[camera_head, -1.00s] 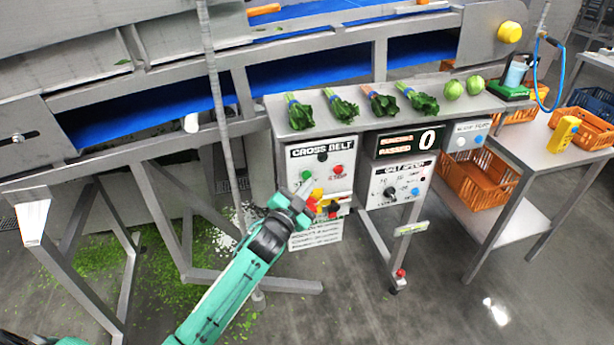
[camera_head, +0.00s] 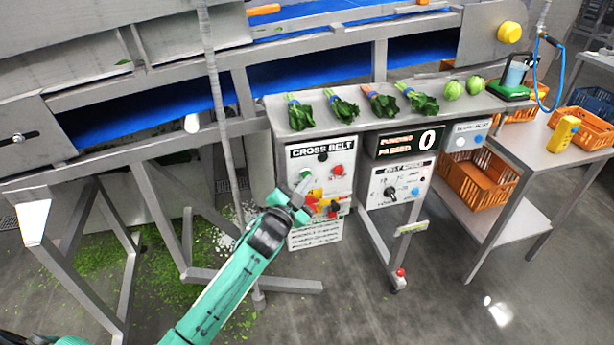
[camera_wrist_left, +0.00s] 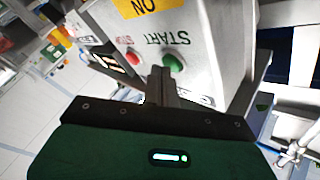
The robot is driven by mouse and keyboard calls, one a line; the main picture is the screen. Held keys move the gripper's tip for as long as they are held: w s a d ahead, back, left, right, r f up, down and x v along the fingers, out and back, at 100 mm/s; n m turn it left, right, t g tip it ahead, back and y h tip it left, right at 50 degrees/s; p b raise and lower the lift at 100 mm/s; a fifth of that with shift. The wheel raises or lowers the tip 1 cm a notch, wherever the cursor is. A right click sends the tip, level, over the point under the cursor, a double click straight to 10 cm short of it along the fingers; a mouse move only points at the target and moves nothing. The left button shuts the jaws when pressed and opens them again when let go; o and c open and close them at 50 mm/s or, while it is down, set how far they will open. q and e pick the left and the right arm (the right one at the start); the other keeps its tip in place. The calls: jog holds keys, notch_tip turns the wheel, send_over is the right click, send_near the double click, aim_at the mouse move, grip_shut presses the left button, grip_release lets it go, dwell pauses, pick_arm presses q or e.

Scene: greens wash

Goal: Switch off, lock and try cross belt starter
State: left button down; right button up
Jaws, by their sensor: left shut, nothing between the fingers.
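The cross belt starter (camera_head: 346,178) is a pale box labelled CROSS BELT under the steel shelf. It has a green START button (camera_head: 306,174) and a red stop button (camera_head: 337,170), seen also in the left wrist view (camera_wrist_left: 133,58). Yellow and red parts (camera_head: 314,200) sit lower on its face, partly hidden by my gripper. A yellow ON label (camera_wrist_left: 135,8) shows in the wrist view. My left gripper (camera_head: 304,190) is shut and empty, its fingertips just by the green button; I cannot tell whether they touch it. My right gripper is not in view.
A belt speed panel (camera_head: 398,184) and a counter display (camera_head: 405,141) reading 0 adjoin the starter. Greens (camera_head: 343,106) lie on the shelf above. A thin grey post (camera_head: 215,90) stands left of the starter. Orange crates (camera_head: 480,180) are at the right.

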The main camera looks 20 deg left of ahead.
pick_arm(q)
jog(key=shift+w, duration=0.1)
jog(key=shift+w+a, duration=0.1)
jog(key=shift+a, duration=0.05)
dwell(0.5)
jog(key=shift+s+d+p, duration=0.3)
jog(key=shift+s+d, duration=0.2)
jog(key=shift+s, duration=0.2)
